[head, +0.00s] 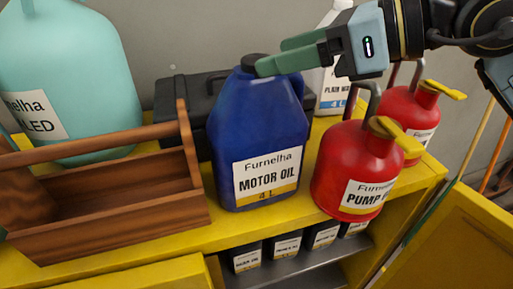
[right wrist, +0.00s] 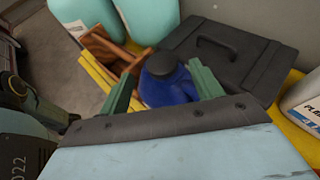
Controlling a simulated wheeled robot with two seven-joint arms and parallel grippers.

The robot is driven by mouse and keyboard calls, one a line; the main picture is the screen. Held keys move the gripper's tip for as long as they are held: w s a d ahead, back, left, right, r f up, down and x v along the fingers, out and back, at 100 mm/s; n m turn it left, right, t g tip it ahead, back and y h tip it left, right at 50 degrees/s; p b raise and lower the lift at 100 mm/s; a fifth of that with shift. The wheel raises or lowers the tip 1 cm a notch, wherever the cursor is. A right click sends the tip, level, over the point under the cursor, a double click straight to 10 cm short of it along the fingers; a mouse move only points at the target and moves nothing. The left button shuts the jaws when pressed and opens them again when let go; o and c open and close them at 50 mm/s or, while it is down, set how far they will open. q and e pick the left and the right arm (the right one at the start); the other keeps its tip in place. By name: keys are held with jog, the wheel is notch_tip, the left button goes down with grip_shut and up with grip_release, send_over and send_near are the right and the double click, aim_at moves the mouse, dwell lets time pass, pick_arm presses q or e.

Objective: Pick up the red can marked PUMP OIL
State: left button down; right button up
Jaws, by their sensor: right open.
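The red can marked PUMP OIL (head: 343,165) stands upright on the yellow shelf top, with a yellow spout and a grey handle. A second red can (head: 405,112) stands behind it to the right. My right gripper (head: 268,58) is open at the black cap of the blue MOTOR OIL jug (head: 258,140), up and left of the front red can. In the right wrist view the jug (right wrist: 168,83) shows between the two green fingers (right wrist: 163,92). I cannot tell whether the fingers touch it. The red cans are not seen in the right wrist view. My left gripper is not in view.
A wooden tool carrier (head: 110,225) stands at the left, with a large teal jug (head: 62,90) behind it. A black case (head: 185,105) and a white bottle (head: 328,88) stand behind the blue jug. Small dark bottles (head: 287,247) fill a lower shelf.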

aim_at(257, 58)
jog(key=shift+p+x, duration=0.5)
jog(key=shift+x, duration=0.4)
jog(key=p+x, duration=0.1)
jog(key=x, duration=0.1)
jog(key=shift+w+a+f, duration=0.1)
jog(key=shift+w+a, duration=0.15)
jog(key=shift+w+a+f, duration=0.15)
jog(key=shift+a+f, duration=0.1)
jog(key=shift+a, duration=0.1)
grip_shut()
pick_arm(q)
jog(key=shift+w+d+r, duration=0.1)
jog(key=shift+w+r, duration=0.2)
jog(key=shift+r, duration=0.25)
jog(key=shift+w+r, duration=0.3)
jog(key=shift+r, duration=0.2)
pick_arm(e)
jog(key=shift+r, duration=0.2)
